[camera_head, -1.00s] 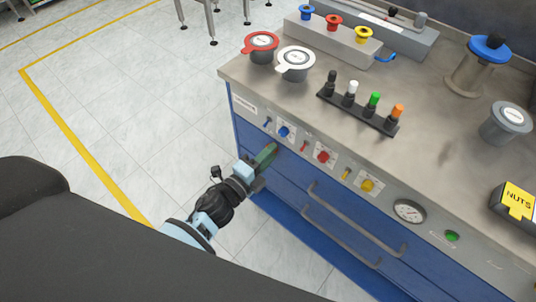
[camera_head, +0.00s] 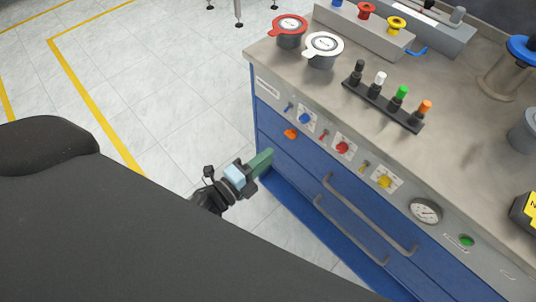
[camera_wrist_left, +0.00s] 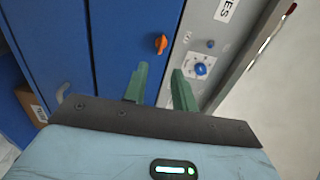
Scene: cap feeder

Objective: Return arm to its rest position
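My left gripper (camera_head: 264,160) is beside the blue cabinet (camera_head: 300,160), low at its left front edge, with its green fingers pointing towards the cabinet. In the left wrist view, the gripper's two green fingers (camera_wrist_left: 160,88) stand apart with nothing between them. An orange knob (camera_head: 291,134) on the cabinet front is just above and right of the fingers in the head view. The knob also shows beyond the fingertips in the wrist view (camera_wrist_left: 161,43). My right gripper is not in view.
The panel above has blue (camera_head: 305,119), red (camera_head: 343,147) and yellow (camera_head: 384,181) knobs. Two long handles (camera_head: 370,213) stick out from the cabinet front. Lidded pots and a rack of coloured caps (camera_head: 384,108) stand on the worktop. Floor left of the cabinet is clear.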

